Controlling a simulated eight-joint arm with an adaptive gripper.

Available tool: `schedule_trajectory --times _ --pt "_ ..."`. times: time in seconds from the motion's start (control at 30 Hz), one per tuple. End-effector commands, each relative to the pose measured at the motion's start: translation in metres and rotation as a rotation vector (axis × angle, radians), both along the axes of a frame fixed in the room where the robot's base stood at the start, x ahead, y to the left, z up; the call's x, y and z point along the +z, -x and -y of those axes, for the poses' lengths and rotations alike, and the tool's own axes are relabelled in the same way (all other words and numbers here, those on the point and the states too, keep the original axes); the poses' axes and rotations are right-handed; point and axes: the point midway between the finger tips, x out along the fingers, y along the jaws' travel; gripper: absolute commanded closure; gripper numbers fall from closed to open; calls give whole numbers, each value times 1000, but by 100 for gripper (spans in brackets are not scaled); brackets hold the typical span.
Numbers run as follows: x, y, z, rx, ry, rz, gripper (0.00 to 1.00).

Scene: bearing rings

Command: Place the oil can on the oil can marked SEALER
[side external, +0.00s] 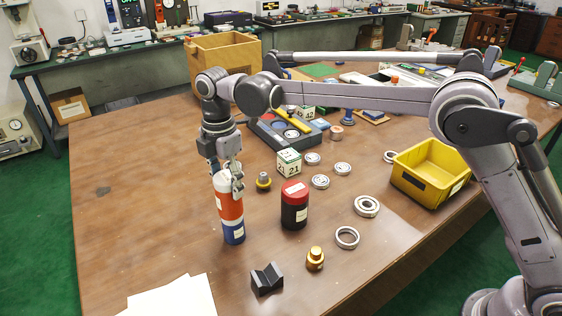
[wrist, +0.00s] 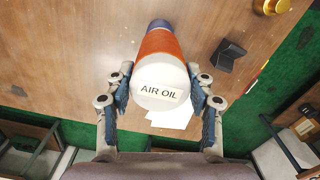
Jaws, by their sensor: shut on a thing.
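My gripper (wrist: 163,100) is shut on an oil can with a white top and orange body (side external: 229,205). In the wrist view the oil can (wrist: 157,83) shows the label AIR OIL on its white top, between the two fingers. A blue can (side external: 233,233) with a small white label is directly under it in the side view, roughly in line with it. A pale band lies between orange and blue; I cannot tell whether the two touch. Some blue (wrist: 160,24) shows past the orange body in the wrist view. The word SEALER is not readable on anything.
A black can with a red top (side external: 294,205) stands close on the right. A black V-block (side external: 266,279), a brass part (side external: 315,259) and white paper (side external: 172,298) lie in front. Several rings, a lettered cube (side external: 289,162) and a yellow bin (side external: 432,170) are further right. The table's left is clear.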

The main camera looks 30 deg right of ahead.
Motion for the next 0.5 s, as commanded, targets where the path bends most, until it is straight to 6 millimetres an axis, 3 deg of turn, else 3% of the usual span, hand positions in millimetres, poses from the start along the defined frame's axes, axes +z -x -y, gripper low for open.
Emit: schedule_trajectory --times 0.37,0.4,0.43,0.5 --pt "-4 0 0 0 0 0 89" --pt "-4 0 0 0 0 0 34" --pt "-3 0 0 0 0 0 26" --pt "-3 0 0 0 0 0 23"
